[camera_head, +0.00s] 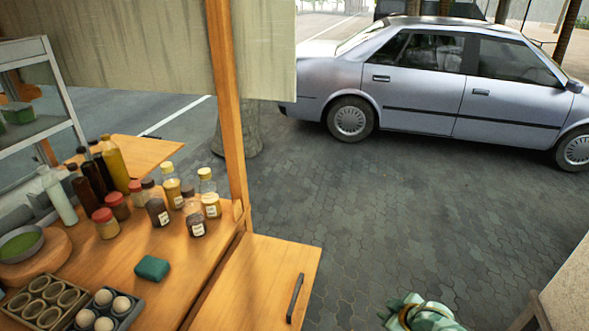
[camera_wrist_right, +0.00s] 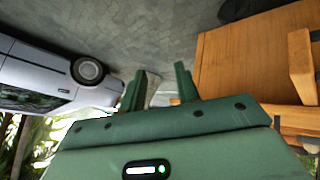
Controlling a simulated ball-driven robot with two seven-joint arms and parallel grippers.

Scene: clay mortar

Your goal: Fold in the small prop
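The wooden cart's side flap (camera_head: 262,280) lies level beside the counter, with a dark handle (camera_head: 295,298) near its right edge. No prop can be made out in the head view; the underside of the flap is hidden. In the right wrist view a wooden panel (camera_wrist_right: 235,60) fills the right side, and a short wooden piece (camera_wrist_right: 301,66) stands out from it; I cannot tell whether this is the small prop. My right gripper (camera_head: 420,316) is at the bottom of the head view, right of the flap and apart from it. Its two green fingers (camera_wrist_right: 160,82) are apart, with nothing held between them. My left gripper is out of view.
The counter (camera_head: 160,235) carries several bottles and jars, a green sponge (camera_head: 152,268), a bowl (camera_head: 20,243) and an egg tray (camera_head: 105,310). A wooden post (camera_head: 228,110) rises at its far side. Paving (camera_head: 400,215) lies clear up to a silver car (camera_head: 450,90).

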